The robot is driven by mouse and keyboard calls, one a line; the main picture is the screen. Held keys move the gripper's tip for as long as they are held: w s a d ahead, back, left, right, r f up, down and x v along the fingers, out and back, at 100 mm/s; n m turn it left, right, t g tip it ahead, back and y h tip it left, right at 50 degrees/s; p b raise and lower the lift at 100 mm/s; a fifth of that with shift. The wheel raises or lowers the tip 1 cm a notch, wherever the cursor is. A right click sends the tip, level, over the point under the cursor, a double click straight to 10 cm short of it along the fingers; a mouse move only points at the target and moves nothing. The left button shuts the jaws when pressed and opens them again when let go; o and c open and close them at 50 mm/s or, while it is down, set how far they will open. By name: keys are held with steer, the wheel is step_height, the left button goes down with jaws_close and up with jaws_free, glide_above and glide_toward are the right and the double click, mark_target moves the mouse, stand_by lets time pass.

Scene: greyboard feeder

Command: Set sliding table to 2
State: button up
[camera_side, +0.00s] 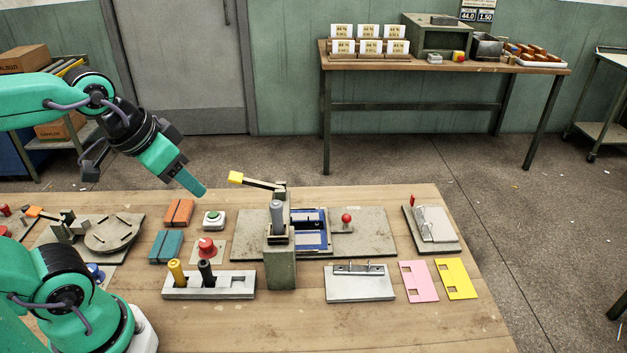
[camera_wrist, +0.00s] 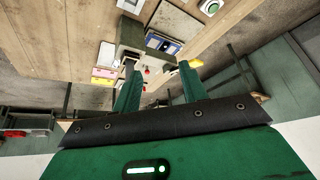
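A blue sliding table (camera_side: 313,238) sits on a long grey board, right of the grey press column (camera_side: 280,262). A red ball knob (camera_side: 347,218) stands on a small plate (camera_side: 342,228) to its right. I cannot read any position marks. My gripper (camera_side: 197,186) is in the air to the left of the press, over the table's back edge and touching nothing. In the wrist view my gripper (camera_wrist: 159,70) shows two green fingers apart with nothing held. The blue table (camera_wrist: 163,43) shows upside down beyond the fingertips. The press column partly hides the table's left side in the side view.
The press lever with its yellow end (camera_side: 236,177) juts left near my gripper. A red button (camera_side: 206,246), a green button (camera_side: 212,219) and orange blocks (camera_side: 178,212) lie left of the press. Pink (camera_side: 418,281) and yellow cards (camera_side: 456,278) lie right. The front right is clear.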

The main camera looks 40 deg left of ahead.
steer(key=w+d+r+m+g, duration=0.15)
steer(key=w+m, duration=0.25)
steer(key=w, duration=0.4)
steer(key=m+g, duration=0.2)
steer(key=m, duration=0.9)
glide_above(347, 216)
steer(key=s, duration=0.2)
step_height(347, 216, down, 15)
steer(key=shift+w+d+f, duration=0.1)
steer(key=shift+w+d, duration=0.05)
steer(key=shift+w, duration=0.1)
steer(key=shift+f, duration=0.1)
steer(key=shift+w+f, duration=0.25)
steer(key=shift+f, duration=1)
steer(key=shift+w+f, duration=0.25)
steer(key=shift+f, duration=0.95)
steer(key=shift+w+f, duration=0.25)
steer(key=shift+f, duration=1)
jaws_close()
